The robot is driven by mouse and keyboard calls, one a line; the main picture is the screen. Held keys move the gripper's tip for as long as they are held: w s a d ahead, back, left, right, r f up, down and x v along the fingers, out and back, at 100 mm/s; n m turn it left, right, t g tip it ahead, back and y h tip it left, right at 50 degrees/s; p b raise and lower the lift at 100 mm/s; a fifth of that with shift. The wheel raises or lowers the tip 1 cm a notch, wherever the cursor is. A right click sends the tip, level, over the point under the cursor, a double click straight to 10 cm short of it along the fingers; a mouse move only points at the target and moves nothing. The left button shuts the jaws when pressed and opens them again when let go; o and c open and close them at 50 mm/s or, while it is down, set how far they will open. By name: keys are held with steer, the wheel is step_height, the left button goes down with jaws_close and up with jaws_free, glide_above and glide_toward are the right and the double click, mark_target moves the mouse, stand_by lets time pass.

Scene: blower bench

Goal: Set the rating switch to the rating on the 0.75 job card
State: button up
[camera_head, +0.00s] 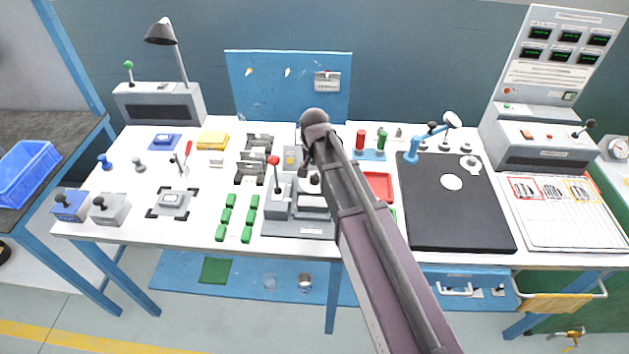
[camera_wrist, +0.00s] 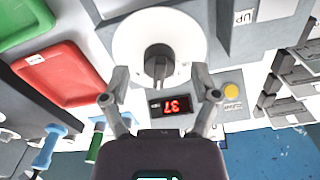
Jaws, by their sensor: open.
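My gripper (camera_wrist: 160,72) is open in the wrist view, one finger on each side of a dark knob (camera_wrist: 159,60). The knob stands on a white round dial (camera_wrist: 130,40) and looks like the rating switch. I see no finger touching it, and cannot tell the height gap. Dial markings are not legible. Below the knob, a small display (camera_wrist: 170,106) shows red digits, seemingly 37.
A yellow button (camera_wrist: 231,90) marked CLEAR sits beside the display. Red (camera_wrist: 75,75) and green (camera_wrist: 25,20) trays lie left of the dial. In the head view, a grey lever fixture (camera_head: 285,222), black mat (camera_head: 450,215) and green blocks (camera_head: 228,215) crowd the bench.

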steer(key=shift+f+b, duration=0.3)
steer(key=shift+f, duration=0.2)
